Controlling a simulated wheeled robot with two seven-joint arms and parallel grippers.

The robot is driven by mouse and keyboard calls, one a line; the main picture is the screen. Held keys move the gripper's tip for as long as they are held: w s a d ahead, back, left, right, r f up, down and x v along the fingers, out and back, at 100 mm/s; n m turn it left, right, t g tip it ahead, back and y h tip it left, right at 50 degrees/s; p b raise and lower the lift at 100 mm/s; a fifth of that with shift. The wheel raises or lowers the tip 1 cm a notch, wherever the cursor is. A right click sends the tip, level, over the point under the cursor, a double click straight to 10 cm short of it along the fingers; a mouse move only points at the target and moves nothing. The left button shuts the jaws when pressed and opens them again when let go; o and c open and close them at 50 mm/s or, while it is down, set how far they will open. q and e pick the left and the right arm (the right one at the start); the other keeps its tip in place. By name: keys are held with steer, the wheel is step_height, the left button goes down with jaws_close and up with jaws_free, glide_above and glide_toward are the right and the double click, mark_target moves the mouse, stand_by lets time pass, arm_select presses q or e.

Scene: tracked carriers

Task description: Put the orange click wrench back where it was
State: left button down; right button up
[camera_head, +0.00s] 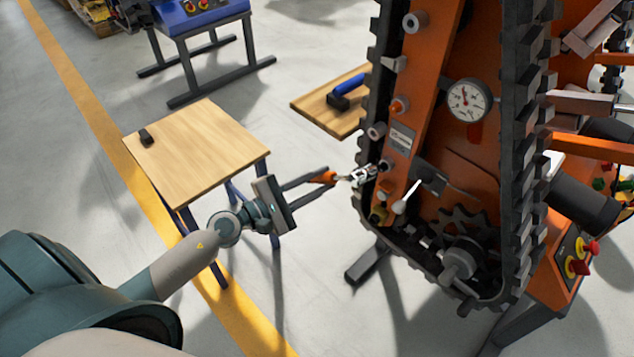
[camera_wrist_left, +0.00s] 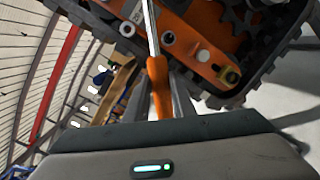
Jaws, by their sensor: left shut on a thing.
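The orange click wrench (camera_head: 325,178) is held by its orange handle between the fingers of my left gripper (camera_head: 328,181). Its metal end points right, toward the lower left edge of the tracked carrier (camera_head: 410,150). In the left wrist view the orange handle (camera_wrist_left: 159,88) sits between my left fingers (camera_wrist_left: 165,97), and the bright metal shaft (camera_wrist_left: 150,28) runs up across the carrier's edge. I cannot tell whether its far end touches the carrier. My right gripper is not in view.
A wooden table (camera_head: 205,155) with a small black block (camera_head: 146,136) stands left of my left gripper. Another wooden top (camera_head: 318,107) behind carries a blue and black object (camera_head: 347,92). A blue machine (camera_head: 200,14) stands farther back. Open floor lies between them.

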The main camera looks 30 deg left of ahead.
arm_select(q)
steer(key=s+d+r+m+g+h+p, duration=0.2)
steer(key=s+r+h+p, duration=0.1)
steer(key=r, duration=0.6)
steer(key=s+d+r+m+g+h+p, duration=0.2)
steer(key=r+p, duration=0.4)
steer(key=r, duration=0.4)
steer(key=shift+s+d+m+g+h, duration=0.4)
steer(key=shift+s+m+g+h, duration=0.1)
steer(key=shift+g, duration=0.2)
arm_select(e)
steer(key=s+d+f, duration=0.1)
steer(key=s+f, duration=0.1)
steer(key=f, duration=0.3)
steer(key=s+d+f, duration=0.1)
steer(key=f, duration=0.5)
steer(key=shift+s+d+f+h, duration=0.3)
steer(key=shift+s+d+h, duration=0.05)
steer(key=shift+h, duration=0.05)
